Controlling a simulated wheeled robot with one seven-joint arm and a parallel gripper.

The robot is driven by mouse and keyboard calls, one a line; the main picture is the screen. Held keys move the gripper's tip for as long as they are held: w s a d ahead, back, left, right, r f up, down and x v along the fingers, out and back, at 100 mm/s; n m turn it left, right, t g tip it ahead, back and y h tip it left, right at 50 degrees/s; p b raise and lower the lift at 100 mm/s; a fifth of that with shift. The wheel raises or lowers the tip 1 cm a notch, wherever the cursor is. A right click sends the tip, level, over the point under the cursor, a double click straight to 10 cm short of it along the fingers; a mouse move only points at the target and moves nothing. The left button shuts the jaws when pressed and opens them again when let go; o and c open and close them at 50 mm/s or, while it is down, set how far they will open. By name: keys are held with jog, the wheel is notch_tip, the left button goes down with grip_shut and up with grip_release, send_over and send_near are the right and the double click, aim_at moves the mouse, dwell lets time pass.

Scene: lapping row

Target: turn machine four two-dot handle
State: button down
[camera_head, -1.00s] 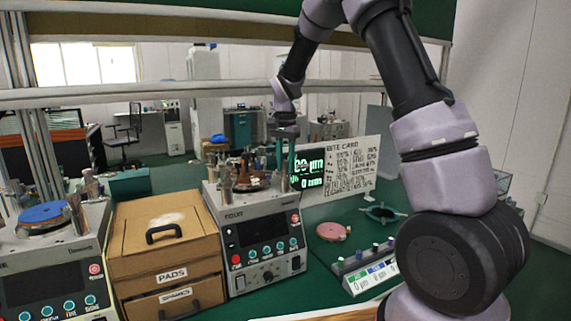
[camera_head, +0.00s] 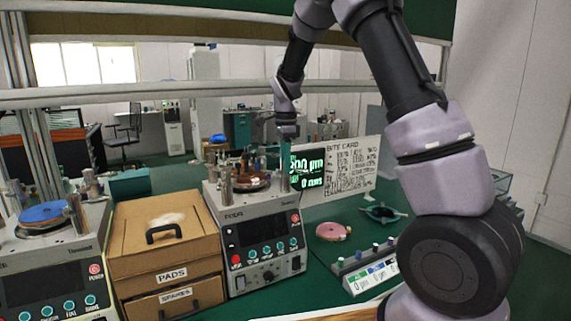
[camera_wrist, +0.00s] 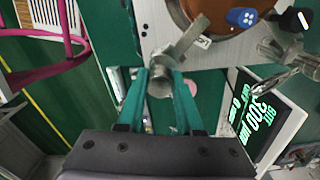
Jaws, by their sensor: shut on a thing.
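Machine four (camera_head: 262,225), a grey box with a dark screen and a row of buttons, stands mid-bench with a brown disc (camera_wrist: 205,12) on top. My gripper (camera_head: 284,172) is at the right rear of its top. In the wrist view my teal fingers (camera_wrist: 160,76) are shut on a metal handle (camera_wrist: 176,52) at the machine's edge. A small pale tag (camera_wrist: 200,42) sits beside the handle; its dots are too small to read. A blue piece with pale dots (camera_wrist: 241,17) lies over the disc. The fingers partly hide the handle.
A display reading 300 µm (camera_head: 307,168) and a white bite card (camera_head: 350,163) stand close behind, to the right. A cardboard drawer box (camera_head: 165,245) and another machine (camera_head: 55,265) are at left. A pink disc (camera_head: 332,231) lies on the green bench.

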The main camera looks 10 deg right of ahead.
jog(key=shift+w+r+m, duration=0.1)
jog(key=shift+m, duration=0.2)
jog(key=c, duration=0.6)
grip_release()
jog(key=shift+o, duration=0.2)
notch_tip(320, 180, up, 11)
